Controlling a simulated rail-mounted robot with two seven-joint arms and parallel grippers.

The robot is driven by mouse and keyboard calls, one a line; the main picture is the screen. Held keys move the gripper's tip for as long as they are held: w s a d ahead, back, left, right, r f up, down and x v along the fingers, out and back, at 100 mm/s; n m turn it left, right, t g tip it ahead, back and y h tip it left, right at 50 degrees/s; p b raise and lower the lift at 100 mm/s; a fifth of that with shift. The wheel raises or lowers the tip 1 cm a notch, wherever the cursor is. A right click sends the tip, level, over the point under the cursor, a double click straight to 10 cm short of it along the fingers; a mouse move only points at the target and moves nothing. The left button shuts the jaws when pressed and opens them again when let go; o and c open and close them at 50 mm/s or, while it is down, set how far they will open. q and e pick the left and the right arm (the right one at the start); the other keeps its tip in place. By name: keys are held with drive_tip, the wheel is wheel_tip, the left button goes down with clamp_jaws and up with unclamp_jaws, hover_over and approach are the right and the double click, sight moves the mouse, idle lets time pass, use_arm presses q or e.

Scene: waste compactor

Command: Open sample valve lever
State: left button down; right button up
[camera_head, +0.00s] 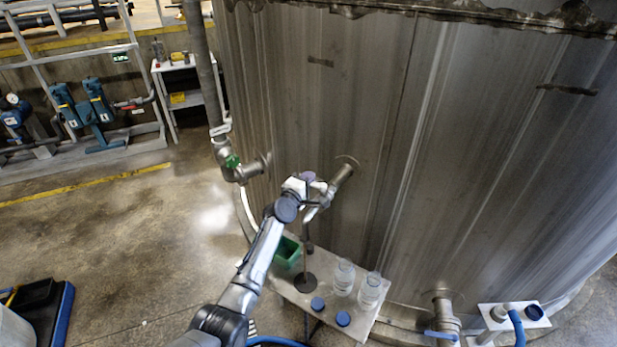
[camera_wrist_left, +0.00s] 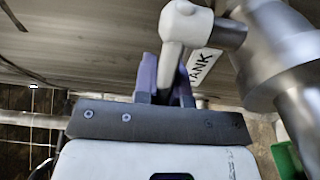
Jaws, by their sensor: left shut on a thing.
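The sample valve (camera_head: 340,174) sticks out of the tank wall in the head view, on a short metal pipe. The left wrist view shows its metal body (camera_wrist_left: 275,50) and a pale grey lever (camera_wrist_left: 173,48) hanging down from a rounded hub. My left gripper (camera_head: 309,178) is at the valve. In the left wrist view its purple fingers (camera_wrist_left: 168,82) stand on both sides of the lever, shut on it. The lever's lower end is hidden behind the gripper. My right gripper is in neither view.
The large tank (camera_head: 400,130) fills the right side. Another pipe outlet (camera_head: 443,312) is at lower right. Open floor lies left.

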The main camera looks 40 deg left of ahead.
use_arm(q)
drive_tip(key=c, duration=1.2)
unclamp_jaws()
drive_tip(key=shift+s+d+p, duration=0.15)
drive_tip(key=shift+s+p, duration=0.2)
drive_tip(key=shift+s, duration=0.2)
drive_tip(key=shift+s+d+p, duration=0.3)
drive_tip(key=shift+s+p, duration=0.05)
drive_tip(key=shift+s, duration=1.75)
drive_tip(key=shift+s+d+p, duration=0.3)
drive_tip(key=shift+s, duration=1.75)
drive_tip(key=shift+s+d+p, duration=0.3)
drive_tip(key=shift+s+p, duration=0.05)
drive_tip(key=shift+s, duration=1.75)
